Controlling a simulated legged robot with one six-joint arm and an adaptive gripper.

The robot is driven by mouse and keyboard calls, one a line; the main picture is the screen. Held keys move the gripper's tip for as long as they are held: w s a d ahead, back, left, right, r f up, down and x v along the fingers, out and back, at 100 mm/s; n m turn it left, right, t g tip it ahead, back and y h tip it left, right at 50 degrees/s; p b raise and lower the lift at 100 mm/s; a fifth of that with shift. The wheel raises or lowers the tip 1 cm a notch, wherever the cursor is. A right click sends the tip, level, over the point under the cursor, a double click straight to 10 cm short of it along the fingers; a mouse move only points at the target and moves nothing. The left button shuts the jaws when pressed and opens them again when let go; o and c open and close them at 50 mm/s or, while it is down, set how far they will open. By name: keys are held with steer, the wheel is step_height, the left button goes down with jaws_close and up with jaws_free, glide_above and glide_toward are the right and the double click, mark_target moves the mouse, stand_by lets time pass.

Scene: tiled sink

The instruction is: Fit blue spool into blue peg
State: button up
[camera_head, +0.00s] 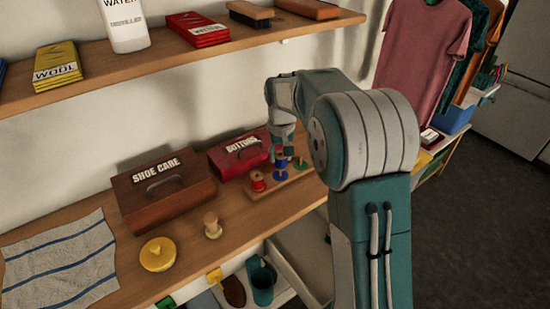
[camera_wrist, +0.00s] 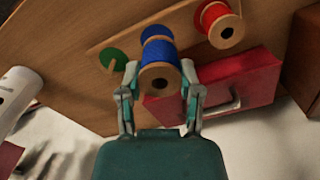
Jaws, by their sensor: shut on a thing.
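The blue spool (camera_wrist: 160,52), blue thread between wooden flanges, is held between the two fingertips of my gripper (camera_wrist: 160,82) in the wrist view. The blue peg's round base (camera_wrist: 155,33) shows just beyond the spool; its post is hidden. The base also shows on the wooden rack in the head view (camera_head: 281,175), directly below my gripper (camera_head: 281,152). The spool appears lined up over or around the peg; I cannot tell how far down it sits. A red spool (camera_head: 257,181) is on one side of the rack and a green peg (camera_head: 301,164) is on the other.
A red button box (camera_head: 240,155) stands close behind the rack, with a brown shoe care box (camera_head: 165,190) to its left. A wooden spool-like item (camera_head: 212,226), a yellow round tin (camera_head: 158,254) and a striped towel (camera_head: 60,265) lie farther left. A shelf (camera_head: 170,60) runs above.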

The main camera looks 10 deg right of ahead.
mark_target(280, 164)
steer(key=shift+w+d+f, duration=0.25)
steer(key=shift+w+f, duration=0.15)
steer(key=shift+f, duration=0.1)
steer(key=shift+w+d+f, duration=0.2)
steer(key=shift+w+f, duration=0.15)
steer(key=shift+f, duration=0.15)
steer(key=f, duration=0.3)
steer(key=shift+w+a+f, duration=0.2)
steer(key=shift+a, duration=0.1)
steer(key=o, duration=0.8)
steer(key=shift+o, duration=0.7)
